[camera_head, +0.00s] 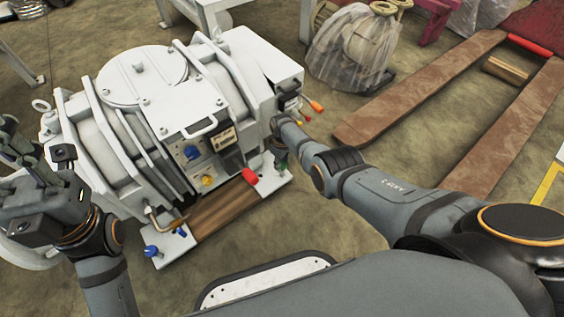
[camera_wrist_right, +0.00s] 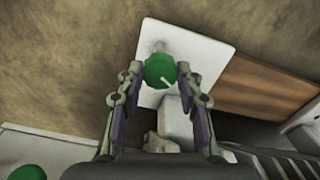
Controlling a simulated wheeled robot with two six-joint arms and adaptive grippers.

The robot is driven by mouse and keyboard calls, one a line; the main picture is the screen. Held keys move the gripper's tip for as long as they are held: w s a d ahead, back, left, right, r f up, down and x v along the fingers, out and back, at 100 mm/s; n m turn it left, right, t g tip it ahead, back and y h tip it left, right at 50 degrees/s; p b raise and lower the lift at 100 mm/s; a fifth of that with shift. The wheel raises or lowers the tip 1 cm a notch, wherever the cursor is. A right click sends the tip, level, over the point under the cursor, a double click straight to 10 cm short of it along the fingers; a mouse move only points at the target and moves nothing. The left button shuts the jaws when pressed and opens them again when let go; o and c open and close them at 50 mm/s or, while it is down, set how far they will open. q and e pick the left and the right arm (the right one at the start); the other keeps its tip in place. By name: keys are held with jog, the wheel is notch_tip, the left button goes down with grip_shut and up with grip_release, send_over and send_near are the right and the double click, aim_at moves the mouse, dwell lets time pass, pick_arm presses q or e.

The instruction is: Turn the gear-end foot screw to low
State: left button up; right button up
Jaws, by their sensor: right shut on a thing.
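The foot screw at the machine's right end has a round green knob (camera_wrist_right: 160,70) with a white pointer line slanting to the lower right in the right wrist view. My right gripper (camera_wrist_right: 160,74) is shut on this knob, one finger on each side. In the head view the right gripper (camera_head: 279,160) is at the near right corner of the grey vacuum machine (camera_head: 135,110), and the knob is mostly hidden there. The knob sits above a white foot plate (camera_wrist_right: 205,45). My left gripper (camera_head: 25,150) is raised at the left edge; its finger opening is unclear.
A blue knob (camera_head: 150,251) stands on the left foot plate. A red knob (camera_head: 250,176) and a yellow knob (camera_head: 208,180) are on the machine's near side. A brown wooden board (camera_head: 225,207) lies between the feet. A bagged part (camera_head: 350,50) and a pallet jack (camera_head: 430,85) are behind.

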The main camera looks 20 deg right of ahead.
dwell(0.4)
jog(key=o, duration=1.2)
jog(key=shift+c, duration=0.2)
jog(key=shift+r, duration=0.1)
jog(key=shift+w+r, duration=0.1)
jog(key=shift+r, duration=0.5)
notch_tip(320, 180, up, 11)
jog(key=shift+f, duration=0.2)
